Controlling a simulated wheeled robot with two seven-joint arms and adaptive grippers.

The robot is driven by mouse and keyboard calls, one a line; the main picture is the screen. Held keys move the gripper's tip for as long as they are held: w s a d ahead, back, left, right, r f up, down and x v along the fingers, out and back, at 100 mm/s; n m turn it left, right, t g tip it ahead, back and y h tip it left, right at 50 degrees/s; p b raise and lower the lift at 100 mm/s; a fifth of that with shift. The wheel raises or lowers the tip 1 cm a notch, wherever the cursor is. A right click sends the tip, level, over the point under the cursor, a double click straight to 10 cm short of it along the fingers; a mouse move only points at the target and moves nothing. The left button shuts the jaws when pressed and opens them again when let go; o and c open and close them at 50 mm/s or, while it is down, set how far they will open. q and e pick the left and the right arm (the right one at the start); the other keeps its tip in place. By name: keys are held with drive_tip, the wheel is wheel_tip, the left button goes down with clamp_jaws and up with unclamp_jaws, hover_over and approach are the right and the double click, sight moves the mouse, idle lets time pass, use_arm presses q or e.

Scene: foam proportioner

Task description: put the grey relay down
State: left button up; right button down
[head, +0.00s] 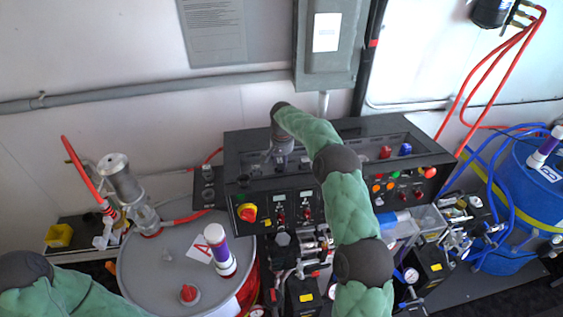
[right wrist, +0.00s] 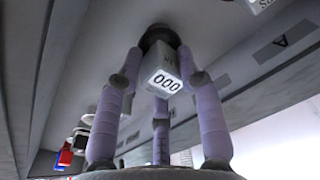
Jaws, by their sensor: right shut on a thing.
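The grey relay (right wrist: 163,62) is a small box with a white label reading 000, seen in the right wrist view. The three purple-grey fingers of my right gripper (head: 280,158) are closed around it. In the head view this gripper is over the left part of the black control console (head: 240,150), inside its raised frame. The relay is mostly hidden there by the fingers and wrist. I cannot tell whether it touches the console. My left arm shows at the lower left, but its gripper is out of view.
The console carries red and blue relays (head: 405,149), several buttons and a red-yellow switch (head: 247,212). A grey drum (head: 160,260) stands at the left with a white-purple cylinder (head: 218,250). A blue drum (head: 525,190) and hoses are at the right. A grey wall box (head: 333,60) is behind.

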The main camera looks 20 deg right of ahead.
drive_tip(key=shift+w+f, duration=0.1)
drive_tip(key=shift+f, duration=0.3)
drive_tip(key=shift+f, duration=0.1)
drive_tip(key=shift+f, duration=0.1)
drive_tip(key=c, duration=0.8)
unclamp_jaws()
